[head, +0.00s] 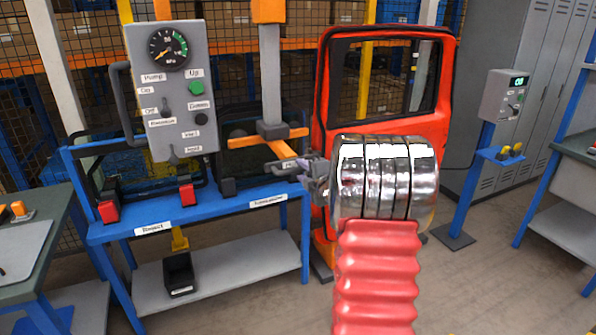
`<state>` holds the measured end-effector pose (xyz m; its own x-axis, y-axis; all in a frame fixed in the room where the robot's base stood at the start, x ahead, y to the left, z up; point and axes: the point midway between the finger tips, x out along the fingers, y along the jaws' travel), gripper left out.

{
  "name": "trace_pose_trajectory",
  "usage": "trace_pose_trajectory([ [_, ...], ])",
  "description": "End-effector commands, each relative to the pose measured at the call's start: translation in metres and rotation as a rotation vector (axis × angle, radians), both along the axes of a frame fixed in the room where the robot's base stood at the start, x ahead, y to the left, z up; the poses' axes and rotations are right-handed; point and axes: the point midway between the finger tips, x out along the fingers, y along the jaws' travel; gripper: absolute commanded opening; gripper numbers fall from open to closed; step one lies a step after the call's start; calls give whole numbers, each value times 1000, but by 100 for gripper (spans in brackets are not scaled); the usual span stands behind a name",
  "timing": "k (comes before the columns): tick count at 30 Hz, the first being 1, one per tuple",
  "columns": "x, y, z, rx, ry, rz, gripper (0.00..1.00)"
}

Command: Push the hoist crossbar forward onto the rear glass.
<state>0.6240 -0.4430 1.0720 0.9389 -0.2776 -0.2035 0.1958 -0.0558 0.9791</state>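The orange hoist crossbar (258,140) hangs at the foot of a grey vertical post (270,75), left of the centre of the head view. A red door (440,100) with a dark-edged window (400,75) stands behind and to the right of it. I cannot tell whether this window is the rear glass. My gripper (290,166) is at the crossbar's lower right, overlapping an orange arm of it in the picture. I cannot tell whether they touch or how the fingers stand. My arm hides the door's lower part.
A grey control box (172,105) with a gauge, labels and buttons stands on a blue-framed bench (225,203) at left. A small grey panel (505,95) on a blue post is at right, before grey lockers (545,80). Free floor (490,275) lies at lower right.

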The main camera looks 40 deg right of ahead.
Motion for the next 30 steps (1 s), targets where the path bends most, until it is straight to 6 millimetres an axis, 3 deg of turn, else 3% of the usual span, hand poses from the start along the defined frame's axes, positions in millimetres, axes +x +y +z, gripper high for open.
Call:
trace_pose_trajectory([
  [7,23,-6,-5,0,0,1,34],
  [18,26,-7,-5,0,0,1,33],
  [30,26,-7,-6,0,1,1,5],
])
